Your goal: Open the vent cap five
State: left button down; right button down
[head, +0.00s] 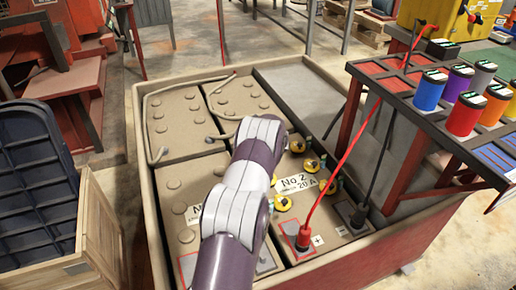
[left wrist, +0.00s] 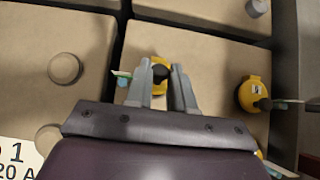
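Several yellow vent caps with black centres (head: 297,144) stand on the battery marked No 2 (head: 345,215) in the head view. No number on the caps is readable, so I cannot tell which is five. My left arm reaches over this battery's left side, and its gripper is hidden behind it there. In the left wrist view my left gripper (left wrist: 163,78) has its fingers apart, one on each side of a yellow cap with a black knob (left wrist: 160,73). I cannot tell whether the fingers touch it. Another yellow cap (left wrist: 250,95) sits to the right. My right gripper is not in view.
The batteries stand in a rimmed crate (head: 146,205). A wooden box (head: 95,215) stands at the left.

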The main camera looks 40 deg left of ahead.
pick_arm(q)
jog(key=r+p, duration=0.1)
jog(key=p, duration=0.2)
jog(key=r+p, duration=0.1)
jog(key=p, duration=0.2)
jog(key=shift+w+a+r+h+p, duration=0.1)
jog(key=shift+a+h+p, duration=0.1)
jog(key=shift+h+p, duration=0.15)
jog(key=p, duration=0.4)
jog(key=shift+w+a+g+h+p, duration=0.1)
jog(key=shift+a+g+h+p, duration=0.25)
jog(key=shift+a+g+p, duration=0.05)
jog(key=shift+w+a+f, duration=0.15)
jog(key=shift+a+f, duration=0.1)
jog(key=shift+f, duration=0.2)
jog(key=shift+w+a+f+g+h+b, duration=0.1)
jog(key=shift+a+f+g+h+b, duration=0.1)
jog(key=shift+f+g+h+b, duration=0.25)
jog(key=b, duration=0.1)
jog(key=h+b, duration=0.1)
jog(key=shift+w+a+b, duration=0.15)
jog(key=shift+a+b, duration=0.1)
jog(key=shift+b, duration=0.05)
jog(key=shift+r+h, duration=0.15)
jog(key=shift+h, duration=0.1)
jog(key=shift+d+r, duration=0.1)
